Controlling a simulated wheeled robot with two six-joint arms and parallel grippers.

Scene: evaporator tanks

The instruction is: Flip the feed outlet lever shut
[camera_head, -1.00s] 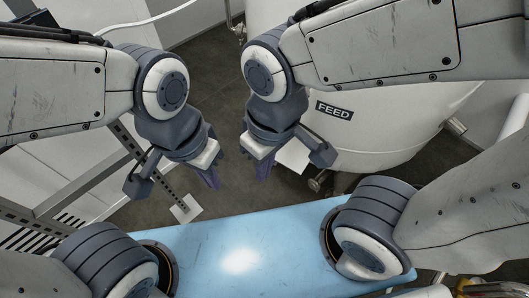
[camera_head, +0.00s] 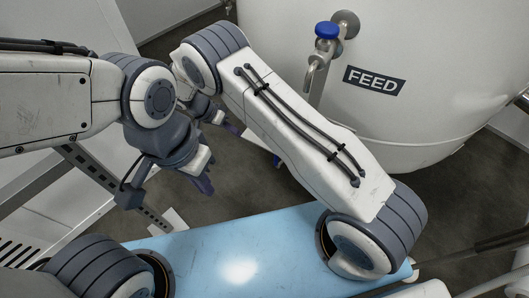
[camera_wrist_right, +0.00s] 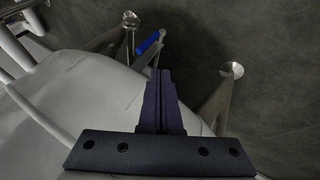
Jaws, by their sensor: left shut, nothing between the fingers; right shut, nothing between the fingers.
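The white feed tank (camera_head: 430,60) with its FEED label fills the upper right of the head view. In the right wrist view, a blue lever (camera_wrist_right: 148,43) lies just beyond and slightly left of my right fingertips, by metal pipework. In the head view my right arm hides most of that area; a small blue bit shows beside the arm, and I cannot tell if it is the lever. My right gripper (camera_wrist_right: 161,72) is shut and empty, apart from the lever. It also shows partly in the head view (camera_head: 233,129). My left gripper (camera_head: 204,186) is shut and empty at left.
A tap with a blue knob (camera_head: 327,30) sticks out of the tank above my right arm. Metal tank legs stand near my right gripper; one leg's foot (camera_wrist_right: 233,70) is to its right. A metal frame (camera_head: 100,175) stands at left. Dark floor (camera_head: 250,190) is open between.

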